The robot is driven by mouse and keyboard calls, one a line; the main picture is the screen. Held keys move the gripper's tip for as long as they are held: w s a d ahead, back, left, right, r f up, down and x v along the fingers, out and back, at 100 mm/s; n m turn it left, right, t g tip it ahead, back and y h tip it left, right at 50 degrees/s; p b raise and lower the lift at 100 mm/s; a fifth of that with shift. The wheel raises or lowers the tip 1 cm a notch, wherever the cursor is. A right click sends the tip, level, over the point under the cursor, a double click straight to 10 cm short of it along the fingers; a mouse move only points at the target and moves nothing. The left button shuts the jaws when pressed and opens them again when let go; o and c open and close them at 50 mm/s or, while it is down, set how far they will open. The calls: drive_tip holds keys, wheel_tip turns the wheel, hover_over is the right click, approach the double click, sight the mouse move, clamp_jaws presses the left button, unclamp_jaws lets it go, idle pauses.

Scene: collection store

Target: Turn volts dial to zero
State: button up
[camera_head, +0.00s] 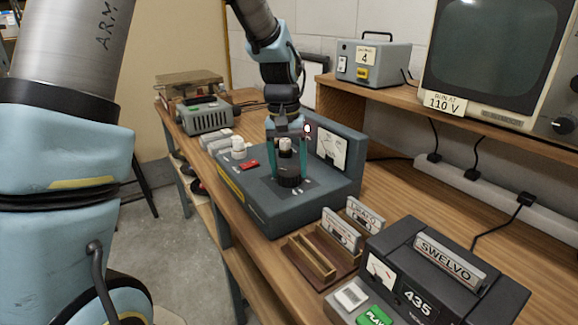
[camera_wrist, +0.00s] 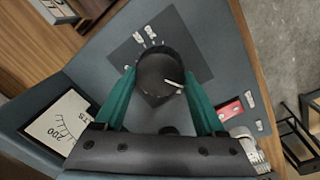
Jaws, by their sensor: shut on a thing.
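The volts dial (camera_wrist: 158,78) is a black round knob with a white pointer line on a dark square plate of a blue-grey power unit (camera_head: 262,213). In the head view the dial (camera_head: 290,181) sits below my gripper (camera_head: 289,172). My gripper's two teal fingers point down and stand on either side of the knob, shut on it. In the wrist view my gripper (camera_wrist: 160,92) has the knob between its fingertips. The white pointer line points to the right and slightly down there. A meter (camera_wrist: 58,125) reading volts, with 200 visible, is partly cut off; its needle is unclear.
A wooden cassette rack (camera_head: 310,258) and a dark tape machine (camera_head: 440,270) stand at front right. A grey instrument (camera_head: 204,115) stands behind. A monitor (camera_head: 490,50) is on the shelf.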

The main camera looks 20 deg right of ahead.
sight(285, 170)
drive_tip(key=shift+n, duration=0.6)
drive_tip(key=o, duration=1.3)
drive_tip(key=shift+o, duration=0.2)
wheel_tip(285, 170, up, 11)
drive_tip(key=b, duration=0.1)
drive_tip(key=shift+w+a+b, duration=0.15)
drive_tip(key=shift+a+b, duration=0.15)
drive_tip(key=shift+a, duration=0.05)
drive_tip(key=shift+f, duration=0.15)
